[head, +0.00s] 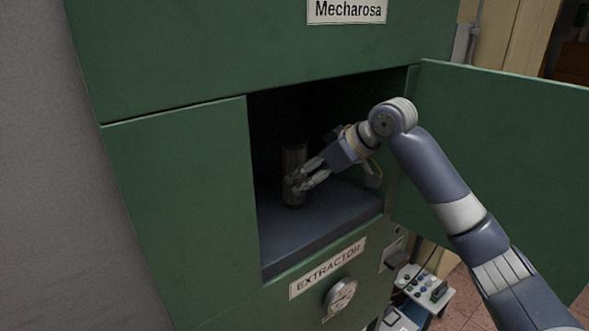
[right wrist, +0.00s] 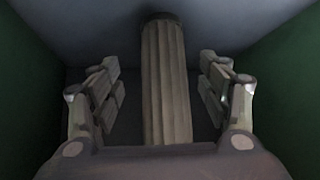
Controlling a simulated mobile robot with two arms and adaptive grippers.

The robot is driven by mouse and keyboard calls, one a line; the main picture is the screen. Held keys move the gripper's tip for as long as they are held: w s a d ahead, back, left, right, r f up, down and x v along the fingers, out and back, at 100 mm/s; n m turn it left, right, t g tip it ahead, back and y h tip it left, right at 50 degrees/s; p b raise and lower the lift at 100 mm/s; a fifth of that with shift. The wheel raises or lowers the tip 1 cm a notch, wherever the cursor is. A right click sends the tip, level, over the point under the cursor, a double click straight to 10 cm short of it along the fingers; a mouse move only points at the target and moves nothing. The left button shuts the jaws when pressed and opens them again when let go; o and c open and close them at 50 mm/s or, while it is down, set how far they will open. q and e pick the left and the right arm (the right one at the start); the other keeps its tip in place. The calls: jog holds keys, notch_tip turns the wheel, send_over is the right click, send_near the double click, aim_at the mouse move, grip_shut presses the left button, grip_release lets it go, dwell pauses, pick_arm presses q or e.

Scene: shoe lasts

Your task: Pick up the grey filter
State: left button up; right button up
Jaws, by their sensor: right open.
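The grey filter (head: 294,160) is a ribbed cylinder standing upright inside the dark compartment of the green cabinet. My right gripper (head: 294,187) reaches into the compartment, with its fingertips at the filter's lower half. In the right wrist view the filter (right wrist: 166,80) stands between the two open fingers (right wrist: 166,88), with a visible gap on each side. The fingers do not appear to touch it there. My left gripper is not in view.
The compartment floor (head: 330,222) is flat and dark. The open green door (head: 500,150) stands to the right of my arm. A small control panel (head: 424,288) stands at lower right.

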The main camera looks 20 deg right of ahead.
jog(key=p+x, duration=0.1)
jog(key=x, duration=0.1)
jog(key=p+x, duration=0.2)
jog(key=x, duration=0.1)
jog(key=shift+a+r, duration=0.2)
jog(key=shift+a, duration=0.15)
jog(key=shift+w+f, duration=0.1)
jog(key=shift+f, duration=0.25)
jog(key=shift+c, duration=1.1)
jog(key=c, duration=0.9)
jog(key=shift+c, duration=1.1)
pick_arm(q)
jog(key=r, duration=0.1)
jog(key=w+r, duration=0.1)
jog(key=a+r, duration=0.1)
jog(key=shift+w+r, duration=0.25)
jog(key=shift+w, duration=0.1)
